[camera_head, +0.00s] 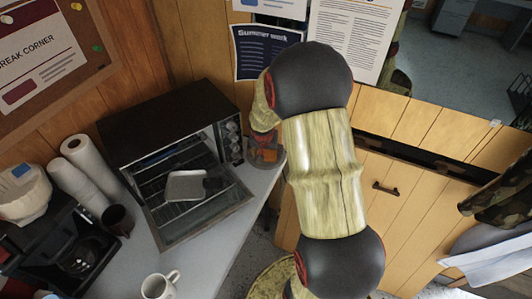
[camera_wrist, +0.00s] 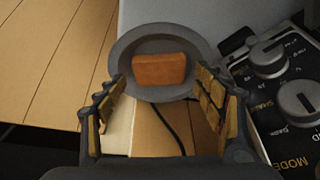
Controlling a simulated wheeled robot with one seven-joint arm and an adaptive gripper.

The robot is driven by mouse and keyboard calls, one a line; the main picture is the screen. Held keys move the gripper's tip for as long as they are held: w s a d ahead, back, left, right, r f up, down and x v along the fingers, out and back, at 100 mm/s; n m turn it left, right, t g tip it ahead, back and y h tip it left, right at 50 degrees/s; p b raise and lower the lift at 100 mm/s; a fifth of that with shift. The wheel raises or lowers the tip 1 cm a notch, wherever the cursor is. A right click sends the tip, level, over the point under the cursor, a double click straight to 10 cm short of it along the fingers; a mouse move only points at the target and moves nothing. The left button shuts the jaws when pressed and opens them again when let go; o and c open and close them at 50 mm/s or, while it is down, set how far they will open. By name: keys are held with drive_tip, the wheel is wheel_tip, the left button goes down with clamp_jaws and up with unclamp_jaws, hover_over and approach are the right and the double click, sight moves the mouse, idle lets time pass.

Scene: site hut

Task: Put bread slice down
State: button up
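The bread slice (camera_wrist: 159,70) is a small orange-brown block lying on a round grey plate (camera_wrist: 158,40) in the wrist view. My gripper (camera_wrist: 161,78) is open, with one finger on each side of the slice and a gap to it on both sides. The fingertips are near the plate's near rim; I cannot tell whether they touch it. In the head view my arm hides most of the gripper and plate area, beside the right side of the toaster oven (camera_head: 165,115).
The oven's glass door (camera_head: 200,215) hangs open, with a grey pan (camera_head: 185,186) at its opening. Oven knobs (camera_wrist: 296,100) are close on the right in the wrist view. Paper rolls (camera_head: 85,160), a dark cup (camera_head: 118,219), a coffee maker (camera_head: 75,255) and a white mug (camera_head: 158,287) share the counter.

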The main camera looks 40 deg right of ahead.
drive_tip(key=s+a+r+n+t+p, duration=0.1)
drive_tip(key=s+a+r+n, duration=0.15)
drive_tip(key=a+r, duration=0.7)
drive_tip(key=s+a+r+n+t+p, duration=0.1)
drive_tip(key=s+a+r, duration=0.4)
drive_tip(key=r, duration=0.8)
drive_tip(key=s+a+r+n+y, duration=0.1)
drive_tip(key=s+a+r+n, duration=0.2)
drive_tip(key=s+a, duration=0.3)
drive_tip(key=s+a+r+n+y, duration=0.2)
drive_tip(key=s+a+r+n, duration=0.1)
drive_tip(key=s+a, duration=0.4)
drive_tip(key=a+r, duration=0.1)
drive_tip(key=a, duration=0.1)
drive_tip(key=shift+a+r+t, duration=0.3)
drive_tip(key=shift+r+t, duration=0.05)
drive_tip(key=shift+t, duration=0.05)
drive_tip(key=shift+w, duration=0.1)
